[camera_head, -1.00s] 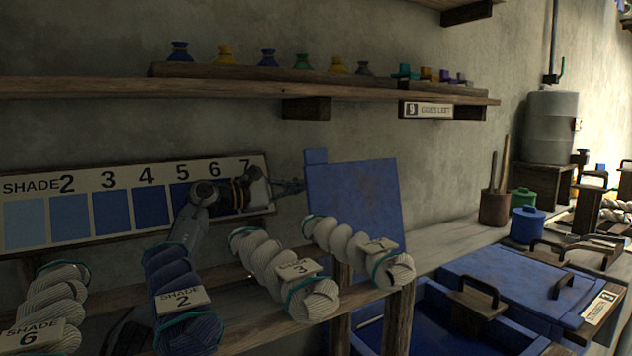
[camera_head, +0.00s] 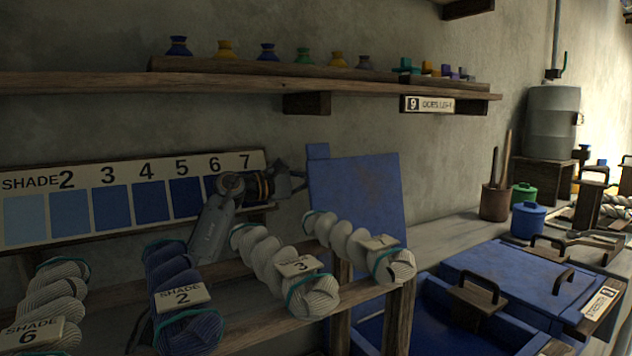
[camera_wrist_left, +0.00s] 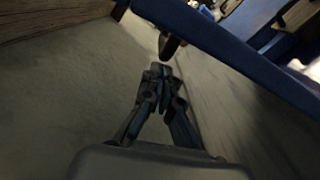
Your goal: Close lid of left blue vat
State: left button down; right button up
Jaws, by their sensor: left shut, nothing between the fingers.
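The blue lid (camera_head: 355,200) stands raised and nearly upright against the wall, behind the yarn rack. Below it is the open blue vat (camera_head: 432,318), partly hidden by the rack post. My left gripper (camera_head: 300,182) is beside the lid's left edge, near its upper part; its fingertips are hard to make out in the head view. In the left wrist view the gripper (camera_wrist_left: 160,75) is shut and empty. The lid's blue edge (camera_wrist_left: 230,45) crosses above the fingertips there, with a dark rounded part just beyond them. I cannot tell whether they touch. My right gripper is not in view.
A wooden rack (camera_head: 395,325) with several yarn skeins stands in front of the lid. The shade board (camera_head: 140,200) hangs behind my left arm. A shelf (camera_head: 250,88) runs above. A flat blue lid (camera_head: 520,280) lies to the right.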

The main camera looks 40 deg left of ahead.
aim_at(343, 174)
pick_arm(q)
jog(key=d+m, duration=0.1)
jog(key=d, duration=0.1)
jog(key=s+d+r, duration=0.1)
jog(key=d, duration=0.1)
jog(key=s+d+r+m+b, duration=0.1)
jog(key=d, duration=0.1)
jog(key=shift+m, duration=0.3)
jog(key=s+d+m, duration=0.2)
jog(key=d+m, duration=0.1)
jog(key=d, duration=0.4)
jog(key=shift+d+r, duration=0.2)
jog(key=shift+r, duration=0.1)
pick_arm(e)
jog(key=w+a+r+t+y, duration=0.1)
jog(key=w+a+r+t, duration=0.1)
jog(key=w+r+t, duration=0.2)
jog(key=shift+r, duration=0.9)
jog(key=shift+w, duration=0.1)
